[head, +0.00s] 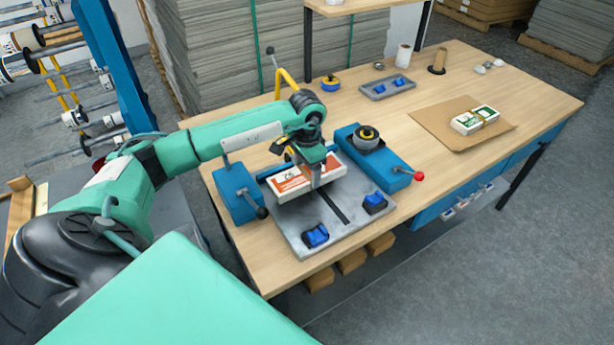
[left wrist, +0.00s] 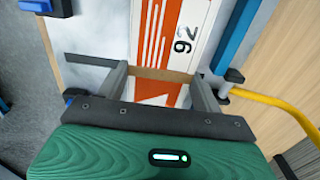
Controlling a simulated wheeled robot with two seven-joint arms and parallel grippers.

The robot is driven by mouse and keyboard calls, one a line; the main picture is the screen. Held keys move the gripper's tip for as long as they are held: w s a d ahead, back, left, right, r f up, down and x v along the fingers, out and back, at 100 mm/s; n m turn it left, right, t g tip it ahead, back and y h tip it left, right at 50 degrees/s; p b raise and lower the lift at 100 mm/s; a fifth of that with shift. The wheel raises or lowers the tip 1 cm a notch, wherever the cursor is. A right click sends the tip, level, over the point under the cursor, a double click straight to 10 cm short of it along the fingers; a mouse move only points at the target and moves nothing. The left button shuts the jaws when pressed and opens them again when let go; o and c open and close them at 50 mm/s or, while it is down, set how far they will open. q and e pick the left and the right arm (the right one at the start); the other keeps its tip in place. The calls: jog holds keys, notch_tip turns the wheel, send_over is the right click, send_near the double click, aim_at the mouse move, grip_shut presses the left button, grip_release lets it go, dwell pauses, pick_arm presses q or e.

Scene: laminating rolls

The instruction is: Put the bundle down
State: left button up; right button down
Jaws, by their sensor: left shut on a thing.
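The bundle (head: 290,182) is a flat white and orange stack with a printed number. In the head view it is on or just above the grey metal plate (head: 290,232), between two blue blocks; I cannot tell if it touches. My left gripper (head: 318,182) points down at its right part, shut on it. In the left wrist view my left gripper (left wrist: 162,85) has one finger on each side of the bundle (left wrist: 172,30). My right gripper is not in view.
Blue blocks (head: 237,192) and (head: 375,155) flank the plate; the right one has a red-knobbed lever. Small blue clamps (head: 316,236) sit at the plate's front. A green and white bundle (head: 475,120) lies on brown paper (head: 440,125). A grey tray (head: 387,89) stands behind.

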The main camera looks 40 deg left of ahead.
aim_at(307, 173)
pick_arm(q)
jog(key=shift+f, duration=0.55)
notch_tip(307, 173, down, 2)
jog(key=shift+f+p, duration=0.15)
jog(key=shift+p, duration=0.35)
jog(key=shift+f, duration=0.15)
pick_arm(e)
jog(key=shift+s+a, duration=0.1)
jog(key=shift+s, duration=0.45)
pick_arm(q)
jog(key=shift+f+b, duration=0.15)
jog(key=shift+b, duration=0.15)
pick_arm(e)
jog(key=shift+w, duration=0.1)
pick_arm(q)
jog(key=o, duration=1)
jog(key=shift+o, duration=1)
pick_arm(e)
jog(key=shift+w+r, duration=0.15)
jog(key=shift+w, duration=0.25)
